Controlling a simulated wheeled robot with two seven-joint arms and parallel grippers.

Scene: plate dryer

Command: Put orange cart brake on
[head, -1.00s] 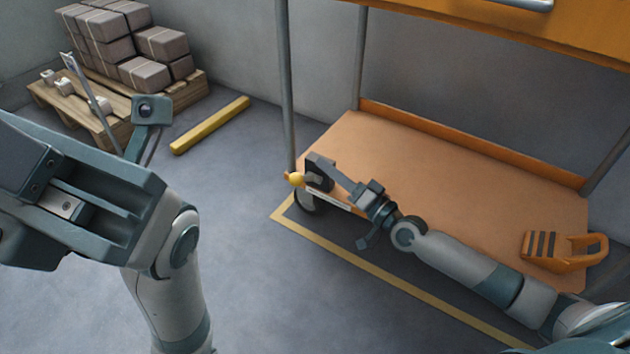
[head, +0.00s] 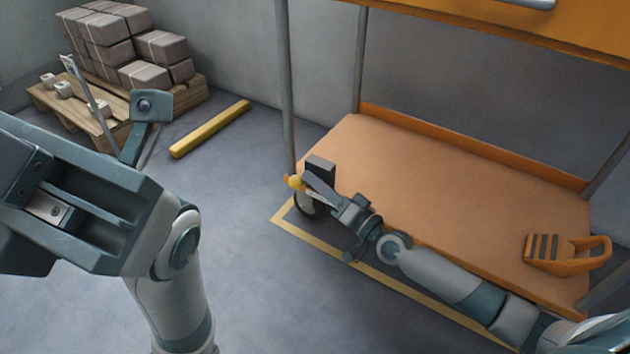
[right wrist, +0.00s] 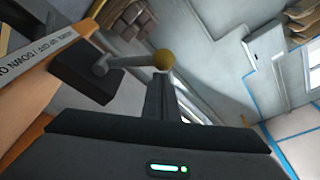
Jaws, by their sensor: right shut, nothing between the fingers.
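The orange cart (head: 440,190) stands at the right with its low shelf near the floor. At its near left corner is a brake lever with a yellow ball knob (head: 295,182), beside a dark block (head: 320,168). In the right wrist view, a short grey rod runs from the dark block (right wrist: 82,75) to the yellow ball (right wrist: 164,58). My right gripper (head: 307,177) is shut and empty, its tips close to the ball; I cannot tell whether they touch. My left gripper (head: 60,205) is large at the left, its fingertips not clearly seen.
A label strip (right wrist: 35,72) on the cart's edge has lever wording, partly cut off. A cart wheel (head: 305,205) is under the corner. An orange handled object (head: 568,254) lies on the shelf. A pallet with boxes (head: 125,45) and a yellow bar (head: 210,129) are at the back left.

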